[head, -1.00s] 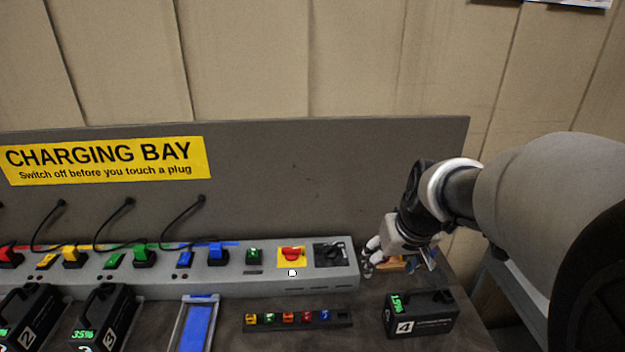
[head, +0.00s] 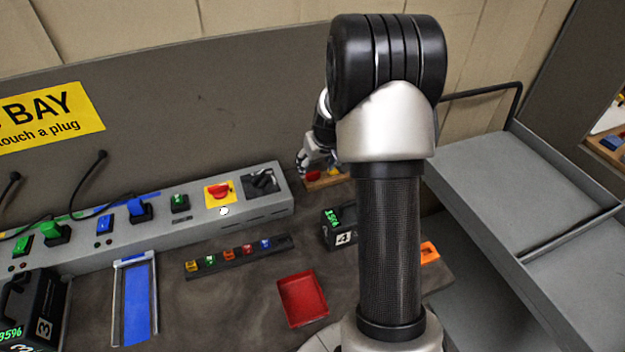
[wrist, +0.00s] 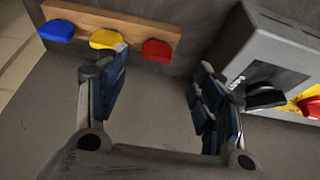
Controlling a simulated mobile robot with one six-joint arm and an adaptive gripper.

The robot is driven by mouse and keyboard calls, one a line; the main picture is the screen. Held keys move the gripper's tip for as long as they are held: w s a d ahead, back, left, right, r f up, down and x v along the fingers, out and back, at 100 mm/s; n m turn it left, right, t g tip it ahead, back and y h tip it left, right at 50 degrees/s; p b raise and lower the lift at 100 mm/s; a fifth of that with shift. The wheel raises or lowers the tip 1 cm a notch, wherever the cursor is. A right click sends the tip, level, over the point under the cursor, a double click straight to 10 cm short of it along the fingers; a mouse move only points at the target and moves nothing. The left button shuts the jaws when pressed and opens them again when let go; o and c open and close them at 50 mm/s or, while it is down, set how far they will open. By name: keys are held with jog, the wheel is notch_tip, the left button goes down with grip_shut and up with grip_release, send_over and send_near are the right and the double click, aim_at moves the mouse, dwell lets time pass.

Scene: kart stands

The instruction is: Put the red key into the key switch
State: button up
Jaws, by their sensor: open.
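The red key (wrist: 157,50) is at the right end of a wooden rack (wrist: 135,26), beside a yellow key (wrist: 105,39) and a blue key (wrist: 56,30). In the head view the red key (head: 312,176) shows just under my gripper (head: 316,163). My gripper (wrist: 160,75) is open and empty; in the wrist view the red key appears beyond the gap between its fingers, apart from them. The black key switch (head: 261,181) is on the grey console's right end, left of the rack; it also shows at the right of the wrist view (wrist: 265,92).
Left of the key switch is a red knob on a yellow plate (head: 219,193). The grey console (head: 240,213) is an obstacle beside my gripper. A black battery (head: 338,228), a red tray (head: 302,299) and a strip of small coloured pieces (head: 240,254) lie in front. A grey cart (head: 500,190) stands right.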

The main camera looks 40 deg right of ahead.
aim_at(313, 173)
jog(key=b+x, duration=0.1)
jog(key=x, duration=0.3)
jog(key=b+x, duration=0.1)
jog(key=x, duration=0.2)
jog(key=shift+w+d+f, duration=0.2)
jog(key=shift+d+f, duration=0.05)
jog(key=shift+f, duration=0.05)
jog(key=shift+r, duration=0.1)
jog(key=c, duration=1)
